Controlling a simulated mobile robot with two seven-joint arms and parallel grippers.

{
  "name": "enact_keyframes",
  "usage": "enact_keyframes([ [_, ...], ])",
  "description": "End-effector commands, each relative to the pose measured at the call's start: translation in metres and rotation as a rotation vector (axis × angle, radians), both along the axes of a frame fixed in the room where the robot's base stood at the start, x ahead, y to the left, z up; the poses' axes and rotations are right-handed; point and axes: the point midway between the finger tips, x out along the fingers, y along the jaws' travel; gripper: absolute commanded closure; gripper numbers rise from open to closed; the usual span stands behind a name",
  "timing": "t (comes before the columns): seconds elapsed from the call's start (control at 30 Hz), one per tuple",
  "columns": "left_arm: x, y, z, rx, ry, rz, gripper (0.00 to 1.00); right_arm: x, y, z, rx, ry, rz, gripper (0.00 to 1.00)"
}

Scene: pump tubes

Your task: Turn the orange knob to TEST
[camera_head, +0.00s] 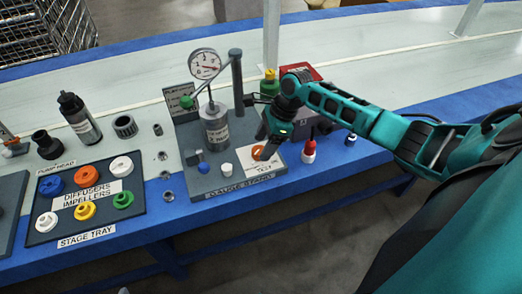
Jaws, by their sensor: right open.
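The orange knob (257,152) sits on the gauge stand (222,190), beside a small white label. It is partly hidden by my right gripper (263,147). My right arm reaches in from the right, and the gripper points down at the knob with its fingers open. I cannot tell whether the fingers touch the knob. The label's writing and the knob's pointer direction are too small to read. My left gripper is not in view.
On the stand are a pressure gauge (205,65), a grey cylinder (216,126), a white knob (227,169) and a blue-handled valve (203,165). A red-topped bottle (309,150) stands close to the right. The stage tray (70,231) with coloured parts lies left.

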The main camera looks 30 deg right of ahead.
Motion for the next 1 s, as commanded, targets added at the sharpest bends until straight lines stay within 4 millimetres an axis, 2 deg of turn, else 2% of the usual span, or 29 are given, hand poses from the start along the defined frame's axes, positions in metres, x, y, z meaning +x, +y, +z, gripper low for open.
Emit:
enact_keyframes([
  [0.03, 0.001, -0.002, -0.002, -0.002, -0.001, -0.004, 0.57, 0.001, 0.003, -0.009, 0.001, 0.0, 0.0, 0.31],
  [0.2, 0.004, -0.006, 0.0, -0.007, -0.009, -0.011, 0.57, 0.003, 0.007, -0.019, 0.001, -0.001, 0.0, 0.31],
  [0.53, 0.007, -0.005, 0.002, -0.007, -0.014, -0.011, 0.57, 0.004, 0.008, -0.021, -0.001, -0.001, 0.001, 0.32],
  [1.0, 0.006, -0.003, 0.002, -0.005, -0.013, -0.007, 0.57, 0.003, 0.008, -0.021, 0.0, 0.0, 0.001, 0.77],
])
